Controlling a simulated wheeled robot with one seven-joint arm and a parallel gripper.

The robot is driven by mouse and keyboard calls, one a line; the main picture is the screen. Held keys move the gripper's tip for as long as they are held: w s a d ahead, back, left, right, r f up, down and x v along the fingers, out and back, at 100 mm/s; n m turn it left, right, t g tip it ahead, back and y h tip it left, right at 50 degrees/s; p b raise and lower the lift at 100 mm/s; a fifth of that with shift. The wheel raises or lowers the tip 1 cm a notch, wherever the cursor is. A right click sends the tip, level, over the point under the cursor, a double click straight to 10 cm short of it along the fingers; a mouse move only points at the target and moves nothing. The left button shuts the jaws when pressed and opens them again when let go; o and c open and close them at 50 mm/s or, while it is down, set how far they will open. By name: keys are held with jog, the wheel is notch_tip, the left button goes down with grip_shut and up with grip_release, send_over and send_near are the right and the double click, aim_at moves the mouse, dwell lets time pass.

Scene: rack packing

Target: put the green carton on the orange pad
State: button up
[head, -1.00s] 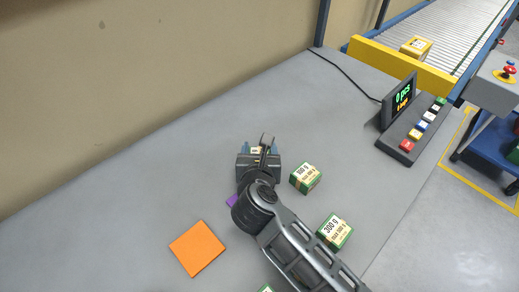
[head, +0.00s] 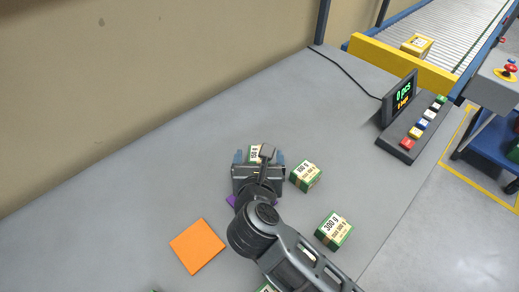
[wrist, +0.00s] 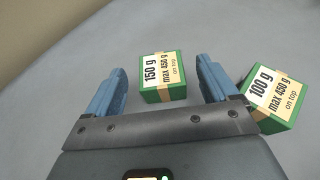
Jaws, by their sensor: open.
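The wrist view shows a green carton (wrist: 163,77) with a label reading 150 g, between the blue fingers of my gripper (wrist: 160,84), with a gap on each side. In the head view this carton (head: 254,151) is partly hidden by my gripper (head: 259,158), which is open. A second green carton (head: 306,176), labelled 100 g in the wrist view (wrist: 276,101), sits just right of my right finger. A third carton (head: 334,230), labelled 300 g, stands nearer the front edge. The flat orange pad (head: 197,246) lies bare, lower left of my gripper.
A purple patch (head: 231,200) shows partly behind my arm. Another carton (head: 267,288) is cut off at the bottom edge. A display (head: 400,98) and a button panel (head: 418,130) stand at the right, before a conveyor (head: 440,30). The table's left and back are clear.

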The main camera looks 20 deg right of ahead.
jog(key=v, duration=0.6)
jog(key=shift+s+a+r, duration=0.2)
jog(key=shift+s, duration=0.1)
jog(key=shift+d, duration=0.1)
